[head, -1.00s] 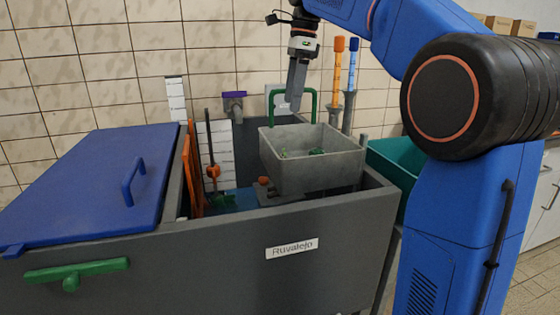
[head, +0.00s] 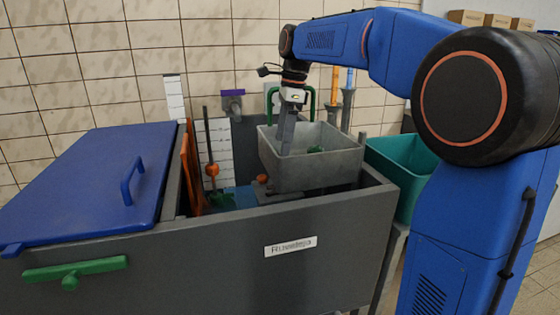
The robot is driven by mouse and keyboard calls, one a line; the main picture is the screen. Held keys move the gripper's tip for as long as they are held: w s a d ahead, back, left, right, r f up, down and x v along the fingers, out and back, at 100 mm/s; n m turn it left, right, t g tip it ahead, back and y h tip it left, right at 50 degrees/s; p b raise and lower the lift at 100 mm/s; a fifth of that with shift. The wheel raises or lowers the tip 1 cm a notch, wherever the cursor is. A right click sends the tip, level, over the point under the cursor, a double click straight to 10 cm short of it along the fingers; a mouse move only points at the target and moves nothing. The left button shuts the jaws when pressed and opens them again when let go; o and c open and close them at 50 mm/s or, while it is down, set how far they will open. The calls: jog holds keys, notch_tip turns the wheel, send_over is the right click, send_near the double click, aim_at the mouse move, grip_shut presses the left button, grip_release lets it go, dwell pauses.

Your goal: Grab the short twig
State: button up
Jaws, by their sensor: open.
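My gripper (head: 286,148) points down into the grey box (head: 312,178), near its left inner wall. Its fingertips are low inside the box, and the gap between the fingers is not visible from this side. A small green thing (head: 316,149) lies in the box to the right of the gripper, apart from it in the picture. I cannot tell whether it is a twig. No short twig can be clearly made out; the box's floor is partly hidden by its front wall and my gripper.
The grey box sits in a dark grey tank (head: 200,262) with a blue lid (head: 90,185) at left. A green hoop handle (head: 311,104) and orange and blue-topped rods (head: 348,90) stand close behind. A teal bin (head: 400,165) is at right.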

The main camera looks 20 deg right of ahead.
jog(key=shift+w+a+f, duration=0.1)
jog(key=shift+a+f, duration=0.1)
jog(key=shift+f, duration=0.95)
jog(key=shift+w+a+f, duration=0.1)
jog(key=shift+a+f, duration=0.05)
jog(key=shift+f, duration=1)
jog(key=c, duration=0.8)
jog(key=shift+r, duration=0.15)
